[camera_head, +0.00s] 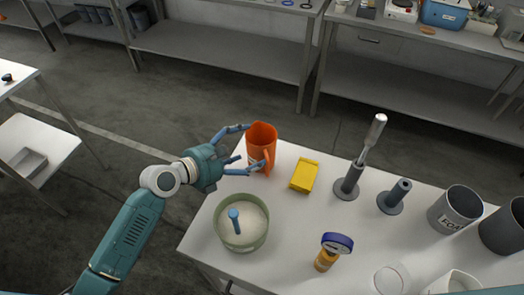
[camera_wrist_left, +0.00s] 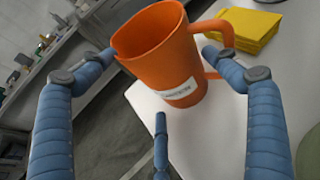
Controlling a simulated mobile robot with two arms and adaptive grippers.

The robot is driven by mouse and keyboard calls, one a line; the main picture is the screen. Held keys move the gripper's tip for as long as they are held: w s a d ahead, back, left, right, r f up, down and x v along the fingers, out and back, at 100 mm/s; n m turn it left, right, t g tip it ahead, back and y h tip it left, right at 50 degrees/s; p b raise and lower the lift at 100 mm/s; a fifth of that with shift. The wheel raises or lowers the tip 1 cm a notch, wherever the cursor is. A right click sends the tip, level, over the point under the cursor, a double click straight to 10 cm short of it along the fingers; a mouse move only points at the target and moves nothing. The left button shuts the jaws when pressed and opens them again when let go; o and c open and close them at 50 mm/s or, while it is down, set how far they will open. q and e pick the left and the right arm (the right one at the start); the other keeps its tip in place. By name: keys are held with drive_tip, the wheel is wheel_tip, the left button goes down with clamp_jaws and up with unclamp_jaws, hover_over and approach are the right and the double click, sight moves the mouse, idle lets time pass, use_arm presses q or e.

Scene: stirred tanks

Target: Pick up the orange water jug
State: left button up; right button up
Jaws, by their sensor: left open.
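The orange water jug (camera_head: 262,143) stands upright at the far left corner of the white table, its handle toward the front right. It also shows large in the left wrist view (camera_wrist_left: 165,55), with a white label low on its side. My left gripper (camera_head: 243,149) is open with its fingers spread around the near left side of the jug. In the left wrist view its blue fingers (camera_wrist_left: 158,60) reach to both sides of the jug, and one finger is below it. I cannot tell whether any finger touches it. My right gripper is not in view.
A yellow pad (camera_head: 304,175) lies right of the jug. A green pot (camera_head: 241,222) of white contents with a blue-handled tool stands nearer. The table edge is beside the jug.

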sight(260, 140)
use_arm(q)
drive_tip(key=x, duration=0.2)
drive_tip(key=shift+w+d+f, duration=0.15)
drive_tip(key=shift+w, duration=0.15)
drive_tip(key=shift+s, duration=0.1)
drive_tip(key=c, duration=0.8)
drive_tip(key=shift+c, duration=0.4)
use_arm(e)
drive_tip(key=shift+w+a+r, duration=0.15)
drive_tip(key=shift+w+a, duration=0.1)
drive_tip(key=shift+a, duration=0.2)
